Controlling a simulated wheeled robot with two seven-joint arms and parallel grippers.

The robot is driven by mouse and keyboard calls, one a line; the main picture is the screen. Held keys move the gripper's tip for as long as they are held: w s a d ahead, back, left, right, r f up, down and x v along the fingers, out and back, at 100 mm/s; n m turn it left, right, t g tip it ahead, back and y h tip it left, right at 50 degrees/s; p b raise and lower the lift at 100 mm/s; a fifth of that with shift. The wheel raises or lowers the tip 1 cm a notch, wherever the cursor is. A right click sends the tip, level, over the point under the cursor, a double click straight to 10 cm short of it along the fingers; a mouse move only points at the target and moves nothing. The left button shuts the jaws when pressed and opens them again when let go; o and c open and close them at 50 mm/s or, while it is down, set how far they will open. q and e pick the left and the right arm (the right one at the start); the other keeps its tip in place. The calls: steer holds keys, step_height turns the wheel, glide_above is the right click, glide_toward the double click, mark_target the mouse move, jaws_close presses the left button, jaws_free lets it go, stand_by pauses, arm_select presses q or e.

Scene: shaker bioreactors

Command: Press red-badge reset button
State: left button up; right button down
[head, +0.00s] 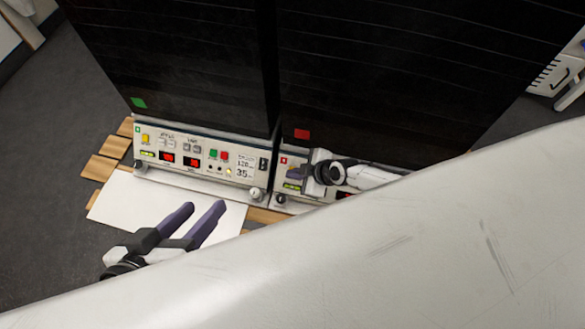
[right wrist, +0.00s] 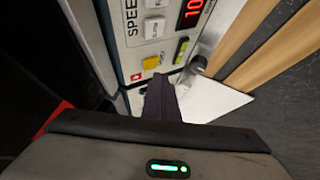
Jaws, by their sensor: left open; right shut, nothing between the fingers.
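The red badge (head: 302,134) is on the dark front of the right unit, and a green badge (head: 138,103) is on the left unit. The right unit's control panel is mostly hidden by my right gripper (head: 295,173) and arm. In the right wrist view, a panel shows a yellow button (right wrist: 151,62), white keys under a SPEED label and a red display (right wrist: 193,10). The shut, empty right fingers (right wrist: 160,97) are close to the yellow button; contact cannot be told. No reset label is readable. My left gripper (head: 202,212) is open and empty, over a white sheet.
The left unit's panel (head: 200,160) has a similar yellow button, with green and red buttons and displays. Knobs stick out at the panels' lower edges. The white sheet (head: 118,200) and wooden slats (head: 100,168) lie in front. A large pale surface covers the lower right.

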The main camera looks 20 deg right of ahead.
steer(key=s+a+r+p, duration=0.1)
steer(key=p, duration=0.1)
steer(key=s+a+r+p, duration=0.1)
steer(key=s+r+p, duration=0.1)
steer(key=p, duration=0.1)
steer(key=shift+r, duration=0.2)
stand_by(0.8)
